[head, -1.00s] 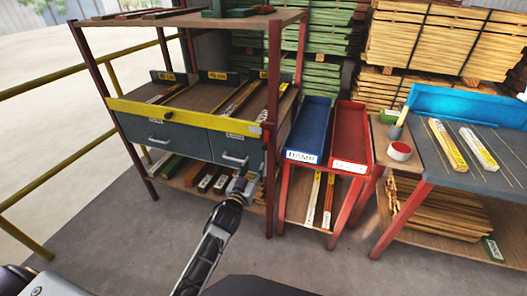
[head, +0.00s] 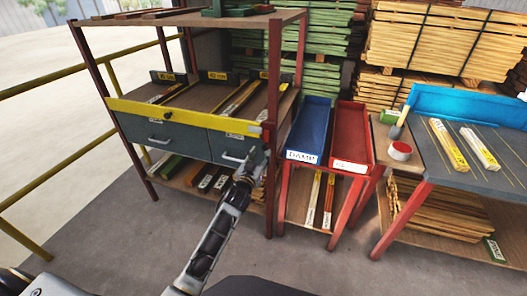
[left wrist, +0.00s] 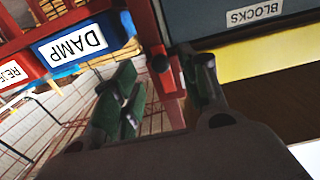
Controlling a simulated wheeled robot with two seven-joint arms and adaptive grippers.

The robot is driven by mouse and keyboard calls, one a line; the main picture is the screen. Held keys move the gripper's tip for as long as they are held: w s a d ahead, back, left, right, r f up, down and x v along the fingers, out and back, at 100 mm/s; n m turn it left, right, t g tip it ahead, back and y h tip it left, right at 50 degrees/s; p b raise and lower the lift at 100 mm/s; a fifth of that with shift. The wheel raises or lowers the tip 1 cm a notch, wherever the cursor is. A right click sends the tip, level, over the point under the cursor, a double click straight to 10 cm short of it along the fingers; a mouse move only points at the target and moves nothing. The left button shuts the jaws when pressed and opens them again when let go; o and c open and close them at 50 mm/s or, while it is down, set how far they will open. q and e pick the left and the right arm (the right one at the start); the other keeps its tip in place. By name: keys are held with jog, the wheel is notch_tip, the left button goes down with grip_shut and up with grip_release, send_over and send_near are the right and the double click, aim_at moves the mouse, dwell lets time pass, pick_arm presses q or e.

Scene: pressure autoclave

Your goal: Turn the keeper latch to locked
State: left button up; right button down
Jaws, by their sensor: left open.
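The yellow bar (head: 195,119) runs across the front of the shelf rack, above two grey drawers. At its right end, by the rack's post, sits a small red and pale fitting (head: 266,131), which looks like the keeper latch; its setting is too small to tell. My left gripper (head: 248,163) is just below this end, in front of the right drawer. In the left wrist view, the open fingers (left wrist: 165,72) stand either side of the red post, with a red piece (left wrist: 172,108) showing between them. I cannot tell whether they touch it. My right gripper is out of view.
The right drawer's handle (head: 234,158) is close beside my left gripper. The blue DAMP bin (head: 309,130) and a red bin (head: 352,135) stand right of the rack. A workbench (head: 480,165) is further right. The floor in front is clear.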

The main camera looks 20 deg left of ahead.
aim_at(264, 149)
pick_arm(q)
jog(key=shift+w, duration=2.15)
grip_shut()
